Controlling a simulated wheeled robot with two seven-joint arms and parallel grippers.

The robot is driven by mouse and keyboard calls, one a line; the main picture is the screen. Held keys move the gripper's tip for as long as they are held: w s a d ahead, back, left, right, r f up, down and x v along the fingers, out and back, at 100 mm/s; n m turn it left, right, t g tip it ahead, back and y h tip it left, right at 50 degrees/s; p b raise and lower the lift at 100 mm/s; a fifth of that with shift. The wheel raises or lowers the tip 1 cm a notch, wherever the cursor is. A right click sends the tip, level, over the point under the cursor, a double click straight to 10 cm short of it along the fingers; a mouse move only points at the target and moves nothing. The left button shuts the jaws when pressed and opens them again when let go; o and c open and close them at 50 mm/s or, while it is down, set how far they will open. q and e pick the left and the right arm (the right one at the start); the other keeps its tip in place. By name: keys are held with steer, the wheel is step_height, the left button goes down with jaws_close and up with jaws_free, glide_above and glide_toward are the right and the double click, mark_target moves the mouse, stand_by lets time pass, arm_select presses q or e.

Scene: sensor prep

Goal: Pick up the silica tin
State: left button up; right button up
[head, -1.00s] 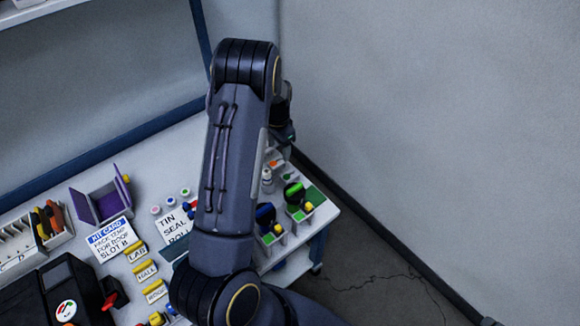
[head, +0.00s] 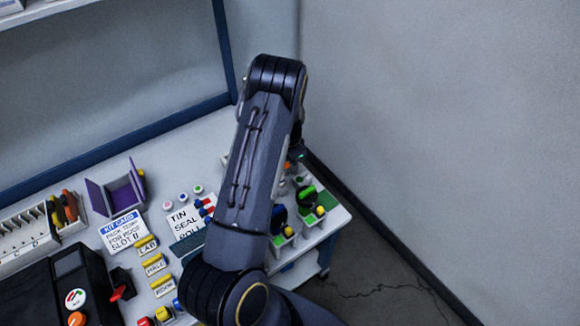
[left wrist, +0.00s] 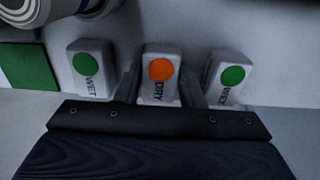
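The left wrist view shows a small pale tin with an orange dot and the word DRY (left wrist: 161,85), likely the silica tin. A similar tin with a green dot and the word WET stands to its left (left wrist: 91,72), and another to its right (left wrist: 229,80). My left gripper (left wrist: 160,88) has one finger on each side of the DRY tin, close to it. It looks open; contact is hard to tell. In the head view my left arm hides most of the gripper and these tins. My right gripper is not in view.
Green-topped holders with knobs (head: 309,205) stand at the bench's right end. A wall stands behind the bench.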

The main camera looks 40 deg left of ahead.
arm_select(q)
steer(key=c, duration=0.4)
step_height(320, 180, up, 18)
steer(key=p, duration=0.5)
steer(key=s+d+n+p, duration=0.1)
steer(key=d, duration=0.6)
steer(key=s+d+r+n+p, duration=0.1)
steer(key=s+d+p, duration=0.1)
steer(key=d, duration=0.5)
steer(key=s+d+n+p, duration=0.1)
steer(key=s+d, duration=0.1)
steer(key=d, duration=0.5)
steer(key=shift+d+r+p, duration=0.2)
steer(key=shift+d+p, duration=0.1)
steer(key=shift+d, duration=0.1)
